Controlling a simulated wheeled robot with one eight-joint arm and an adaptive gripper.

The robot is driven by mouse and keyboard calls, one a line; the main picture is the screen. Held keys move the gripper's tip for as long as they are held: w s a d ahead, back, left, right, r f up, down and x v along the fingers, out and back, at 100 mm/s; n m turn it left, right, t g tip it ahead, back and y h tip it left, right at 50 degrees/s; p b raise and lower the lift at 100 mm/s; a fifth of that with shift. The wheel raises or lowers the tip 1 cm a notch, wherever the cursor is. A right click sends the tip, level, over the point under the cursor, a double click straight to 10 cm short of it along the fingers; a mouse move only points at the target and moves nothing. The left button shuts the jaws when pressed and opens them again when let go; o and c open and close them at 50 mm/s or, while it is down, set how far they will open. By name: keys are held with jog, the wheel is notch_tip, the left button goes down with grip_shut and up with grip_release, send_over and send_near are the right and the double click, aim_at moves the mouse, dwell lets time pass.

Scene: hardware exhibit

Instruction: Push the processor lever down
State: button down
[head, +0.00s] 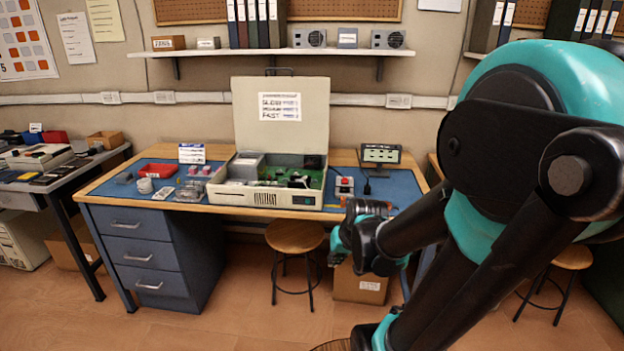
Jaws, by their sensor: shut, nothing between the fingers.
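An open beige computer case (250,196) lies flat on the blue-topped workbench, its lid (283,130) raised upright behind it. A green circuit board (312,181) shows inside at the right, with dark and pale parts on it. The processor lever is too small to make out among these parts. My arm reaches in from the right. Its end, my gripper (368,207), is at the bench's front right, apart from the case and to the right of it. It looks shut and empty, though its fingers are small and partly hidden by my arm.
A small red-topped box (344,186) and a small display (381,154) stand right of the case. A red tray (157,170) and small parts lie to its left. A stool (295,237) and a cardboard box (359,284) stand in front of the bench. A shelf (270,52) hangs above.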

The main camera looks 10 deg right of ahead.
jog(key=w+r+m+t+y, duration=0.2)
jog(key=w+r, duration=0.1)
jog(key=w, duration=0.6)
jog(key=w+r+m+t+y, duration=0.1)
jog(key=w+r+t+y, duration=0.15)
jog(key=w, duration=0.75)
jog(key=w+d+r+m+t, duration=0.1)
jog(key=w+d+r+m, duration=0.1)
jog(key=w+d, duration=0.2)
jog(key=w+d+r+m+t, duration=0.2)
jog(key=w+d, duration=0.2)
jog(key=w, duration=0.5)
jog(key=shift+w+d+r+m, duration=0.15)
jog(key=shift+w+d+m, duration=0.15)
jog(key=shift+m, duration=0.1)
jog(key=shift+w+a, duration=0.1)
jog(key=shift+a, duration=0.05)
jog(key=x, duration=0.3)
jog(key=a+x, duration=0.1)
jog(key=x, duration=0.7)
jog(key=shift+s+a, duration=0.2)
jog(key=shift+a, duration=0.1)
jog(key=shift+w+a+f, duration=0.2)
jog(key=shift+a+f, duration=0.3)
jog(key=shift+a, duration=0.2)
jog(key=shift+a, duration=0.1)
